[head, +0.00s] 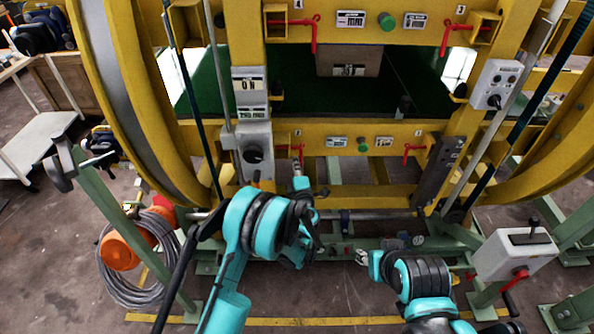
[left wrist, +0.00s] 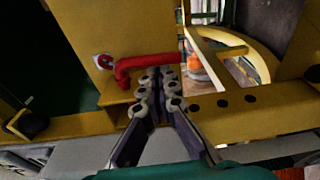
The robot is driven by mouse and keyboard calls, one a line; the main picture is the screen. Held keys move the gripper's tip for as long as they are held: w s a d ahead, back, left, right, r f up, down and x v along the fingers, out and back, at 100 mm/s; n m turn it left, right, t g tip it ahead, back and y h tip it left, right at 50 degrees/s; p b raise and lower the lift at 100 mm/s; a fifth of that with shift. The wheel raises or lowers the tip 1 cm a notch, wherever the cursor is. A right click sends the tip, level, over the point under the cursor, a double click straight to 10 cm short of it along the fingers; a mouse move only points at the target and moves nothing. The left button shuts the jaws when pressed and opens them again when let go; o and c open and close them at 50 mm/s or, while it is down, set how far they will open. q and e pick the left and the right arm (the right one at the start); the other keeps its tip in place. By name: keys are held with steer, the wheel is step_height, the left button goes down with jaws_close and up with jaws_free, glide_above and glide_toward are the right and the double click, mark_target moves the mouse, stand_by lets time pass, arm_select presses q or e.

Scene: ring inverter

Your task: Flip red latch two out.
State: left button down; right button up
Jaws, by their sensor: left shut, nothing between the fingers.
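A red latch (head: 298,152) sits on the lower yellow beam, left of centre in the head view; its small number tag is hard to read. My left gripper (head: 298,167) is just below and in front of it. In the left wrist view, a red bent latch (left wrist: 146,64) runs across a yellow ledge, its elbow and short end to the left. My left fingers (left wrist: 157,74) are shut and empty, their tips close under the bar; whether they touch it I cannot tell. My right gripper (head: 362,257) is low, in front of the frame, its jaws too small to judge.
Other red latches are at lower right (head: 411,152), upper left (head: 313,30) and upper right (head: 455,36). A grey switch box (head: 255,150) stands left of my left gripper. A green cylinder (head: 363,146) sits mid-beam. A lever box (head: 514,254) stands at right.

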arm_select(q)
steer(key=shift+w, duration=0.1)
steer(key=d, duration=0.3)
steer(key=shift+d+b, duration=0.3)
arm_select(e)
steer(key=shift+a+f, duration=0.1)
steer(key=shift+f, duration=0.25)
